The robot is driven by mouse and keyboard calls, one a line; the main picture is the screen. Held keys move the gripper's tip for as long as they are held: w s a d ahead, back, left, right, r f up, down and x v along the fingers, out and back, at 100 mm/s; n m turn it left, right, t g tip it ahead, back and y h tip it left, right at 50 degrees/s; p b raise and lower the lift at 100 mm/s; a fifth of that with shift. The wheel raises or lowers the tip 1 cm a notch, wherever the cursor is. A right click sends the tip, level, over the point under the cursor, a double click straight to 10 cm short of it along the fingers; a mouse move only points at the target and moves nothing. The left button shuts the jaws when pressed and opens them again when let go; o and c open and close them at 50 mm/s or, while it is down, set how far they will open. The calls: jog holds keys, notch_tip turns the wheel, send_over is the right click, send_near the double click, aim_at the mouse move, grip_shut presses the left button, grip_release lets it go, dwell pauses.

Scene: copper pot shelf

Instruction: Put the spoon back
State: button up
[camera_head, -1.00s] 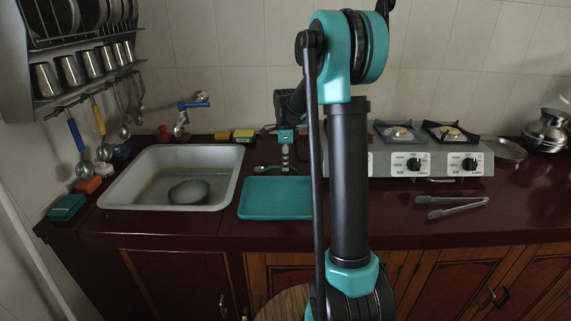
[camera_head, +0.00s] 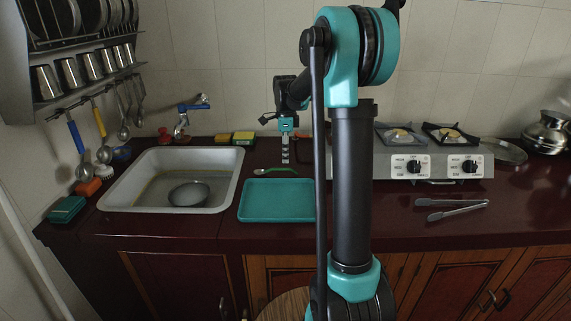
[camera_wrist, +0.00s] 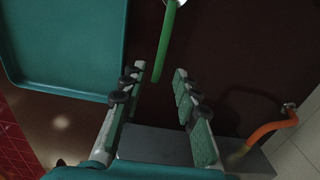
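The spoon (camera_head: 277,169) has a green handle and a pale bowl. It lies on the dark red counter just behind the teal tray, its bowl to the left in the head view. In the wrist view, its green handle (camera_wrist: 167,40) runs down from the top edge, and only a bit of the bowl shows. My gripper (camera_head: 285,160) points down by the handle. In the wrist view my gripper (camera_wrist: 159,69) is open, with the handle's end between the fingertips and a gap on both sides. I cannot tell the height of the fingertips above the handle.
The teal tray (camera_head: 275,213) lies in front of the spoon. A stove (camera_head: 440,164) and tongs (camera_head: 452,214) are at right. An orange hose (camera_wrist: 270,129) shows near the wall.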

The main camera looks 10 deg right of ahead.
aim_at(285, 169)
notch_tip(285, 169, up, 7)
dwell(0.3)
